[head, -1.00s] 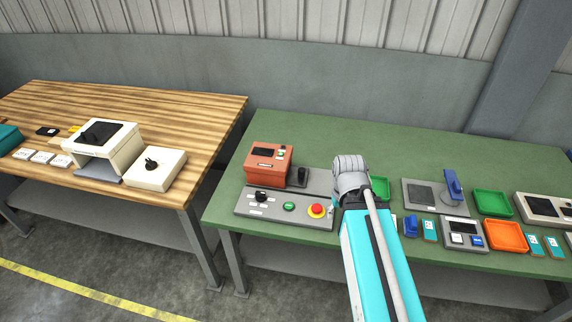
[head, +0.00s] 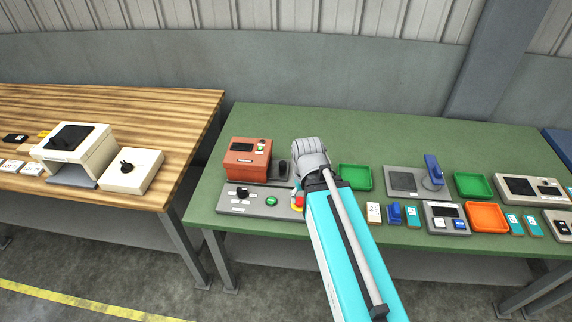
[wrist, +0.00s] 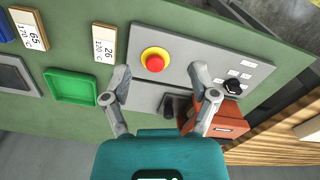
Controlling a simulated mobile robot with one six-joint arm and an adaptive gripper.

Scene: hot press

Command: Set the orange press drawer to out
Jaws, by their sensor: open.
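The orange press (head: 247,159) stands on the grey base at the left end of the green table, with a dark screen on its front. It also shows in the wrist view (wrist: 217,119), at the right. A black handle (head: 283,168) stands beside the press on the grey base, and in the wrist view (wrist: 176,104) it lies near my right finger. I cannot tell whether the drawer is in or out. My gripper (wrist: 164,88) is open and empty, above the control panel (wrist: 201,62). In the head view my arm hides its fingertips.
The panel carries a red stop button (wrist: 155,62), a green button (head: 271,201) and a black knob (head: 242,192). Green trays (head: 355,178), an orange tray (head: 487,217) and small devices lie to the right. A wooden table (head: 150,187) with a white press (head: 75,150) stands at the left.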

